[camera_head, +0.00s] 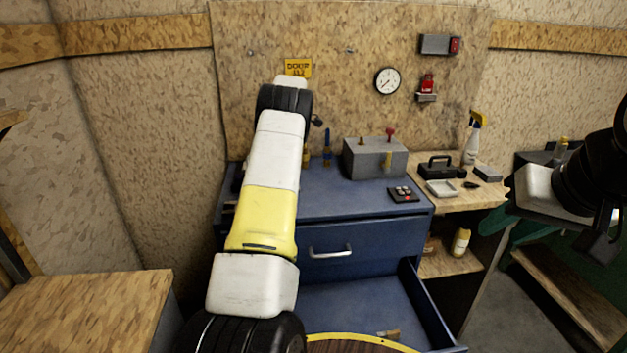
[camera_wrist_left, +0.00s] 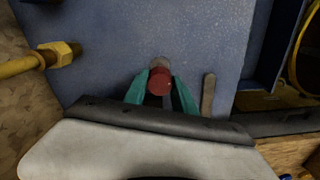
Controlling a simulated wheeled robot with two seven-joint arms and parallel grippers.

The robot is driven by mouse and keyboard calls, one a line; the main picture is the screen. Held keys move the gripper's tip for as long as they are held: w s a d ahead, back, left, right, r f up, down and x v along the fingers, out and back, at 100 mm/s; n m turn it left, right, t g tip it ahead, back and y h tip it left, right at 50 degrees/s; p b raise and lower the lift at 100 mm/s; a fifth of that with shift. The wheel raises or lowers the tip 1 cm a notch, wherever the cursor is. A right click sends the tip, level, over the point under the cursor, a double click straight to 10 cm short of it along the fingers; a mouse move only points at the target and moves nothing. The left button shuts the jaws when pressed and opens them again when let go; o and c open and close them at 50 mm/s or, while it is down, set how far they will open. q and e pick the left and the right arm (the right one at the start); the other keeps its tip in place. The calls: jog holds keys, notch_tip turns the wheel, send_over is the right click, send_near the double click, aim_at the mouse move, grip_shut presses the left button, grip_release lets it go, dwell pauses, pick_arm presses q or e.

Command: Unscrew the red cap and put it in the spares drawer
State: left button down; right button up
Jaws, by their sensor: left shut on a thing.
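The red cap (camera_wrist_left: 159,82) shows between the teal fingers of my left gripper (camera_wrist_left: 161,92) in the left wrist view. The fingers are shut on its sides. A brownish round end (camera_wrist_left: 160,63) shows just beyond the cap; I cannot tell if the two are still joined. In the head view my left arm reaches over the blue cabinet and hides its own gripper and the cap. A lower drawer (camera_head: 345,305) of the cabinet is pulled open; I can read no label on it. My right gripper (camera_head: 597,240) is at the right edge, dark and partly cut off.
The blue cabinet top (camera_head: 340,200) holds a grey box (camera_head: 365,160) with small fittings and a dark button pad (camera_head: 403,195). A closed upper drawer (camera_head: 365,245) sits above the open one. A yellow pipe (camera_wrist_left: 20,67) with a brass nut lies left in the wrist view.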

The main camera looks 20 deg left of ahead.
pick_arm(q)
jog(key=shift+r, duration=0.1)
jog(key=shift+r, duration=1.9)
